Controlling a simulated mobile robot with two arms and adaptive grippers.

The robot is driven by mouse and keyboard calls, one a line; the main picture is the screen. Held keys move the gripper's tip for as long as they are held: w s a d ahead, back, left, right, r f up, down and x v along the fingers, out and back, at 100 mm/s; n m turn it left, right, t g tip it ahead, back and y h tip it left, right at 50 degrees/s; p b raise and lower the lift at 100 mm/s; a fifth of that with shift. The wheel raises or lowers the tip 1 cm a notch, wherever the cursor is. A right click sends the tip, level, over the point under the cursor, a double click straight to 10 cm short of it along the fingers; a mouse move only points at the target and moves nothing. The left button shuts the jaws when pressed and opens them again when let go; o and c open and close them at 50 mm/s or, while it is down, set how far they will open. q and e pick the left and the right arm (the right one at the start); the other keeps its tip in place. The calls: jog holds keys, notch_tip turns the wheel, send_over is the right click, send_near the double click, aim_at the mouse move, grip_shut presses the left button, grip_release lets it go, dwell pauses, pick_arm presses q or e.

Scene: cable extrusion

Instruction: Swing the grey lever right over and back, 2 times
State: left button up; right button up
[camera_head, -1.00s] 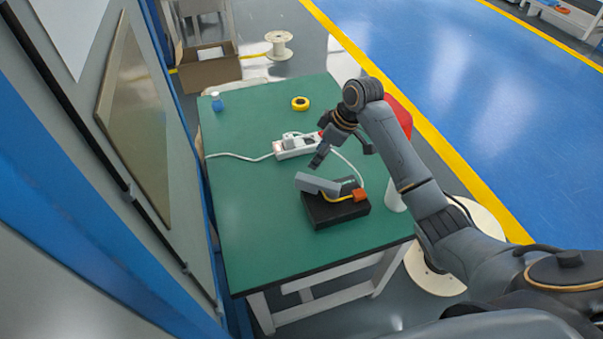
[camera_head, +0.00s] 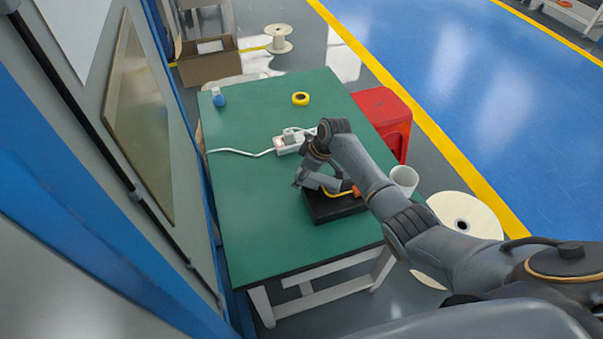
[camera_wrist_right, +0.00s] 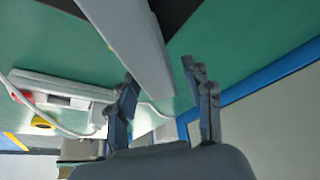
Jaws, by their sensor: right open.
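The grey lever (camera_head: 325,183) sits on a black base (camera_head: 335,210) on the green table. It leans to the left, with a yellow cable and an orange piece (camera_head: 356,191) at its right. My right gripper (camera_head: 303,177) is at the lever's left end and partly covers it. In the right wrist view the lever (camera_wrist_right: 128,35) is a long grey bar reaching toward the space between the fingertips of my right gripper (camera_wrist_right: 160,73). The fingers are apart; I cannot tell whether they touch the lever. My left gripper is not in view.
A white power strip (camera_head: 288,146) with its cable lies behind the base. A yellow tape roll (camera_head: 300,99) and a blue bottle (camera_head: 218,98) are farther back on the table (camera_head: 250,220). The table's left front is clear.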

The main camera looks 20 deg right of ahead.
grip_shut()
